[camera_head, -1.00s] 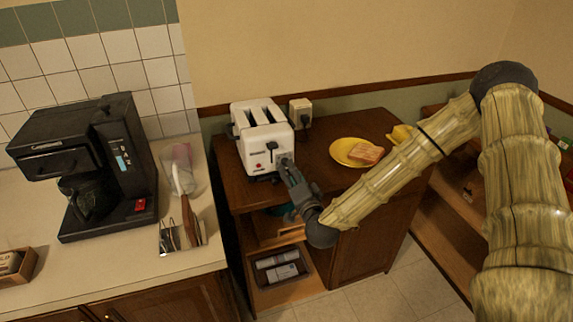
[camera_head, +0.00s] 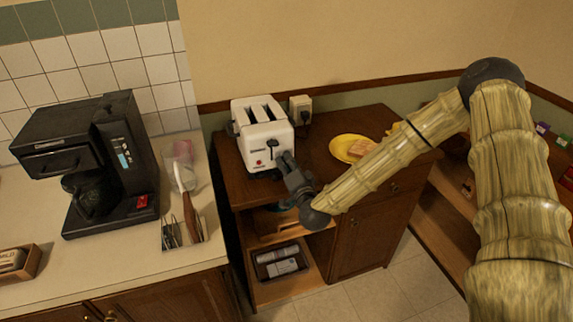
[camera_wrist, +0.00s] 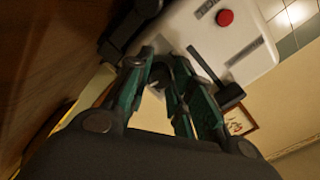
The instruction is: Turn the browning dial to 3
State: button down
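The white toaster (camera_head: 262,134) stands upright on the brown wooden cabinet, with two slots on top and a red button on its front. Its white body, red button and a dark lever (camera_wrist: 230,95) also show in the wrist view. My gripper (camera_head: 285,160) is at the lower right of the toaster's front, against or very close to it. In the wrist view, the fingertips of my gripper (camera_wrist: 160,66) lie close together beside the toaster face. The browning dial and its marks cannot be made out; the fingers cover that part. Whether the fingers hold something is unclear.
A yellow plate (camera_head: 341,142) with toast stands right of the toaster, near my forearm. A wall outlet (camera_head: 301,108) is behind. A black coffee maker (camera_head: 85,165) and a utensil holder (camera_head: 183,232) stand on the left counter. Floor in front is clear.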

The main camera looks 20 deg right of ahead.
jog(key=shift+f+n+b, duration=0.1)
jog(key=shift+n+b, duration=0.4)
jog(key=shift+n, duration=0.3)
jog(key=shift+f+n+b, duration=0.1)
jog(key=shift+n+b, duration=0.5)
jog(key=shift+n, duration=0.4)
jog(key=n+b, duration=0.2)
jog(key=n, duration=0.3)
jog(key=shift+f+b, duration=0.1)
jog(key=shift+b, duration=0.2)
jog(key=n+b, duration=0.2)
jog(key=n, duration=0.4)
jog(key=shift+s+d+b, duration=0.1)
jog(key=shift+b, duration=0.3)
jog(key=shift+d+n+b, duration=0.1)
jog(key=shift+n+b, duration=1.25)
jog(key=shift+n, duration=1.15)
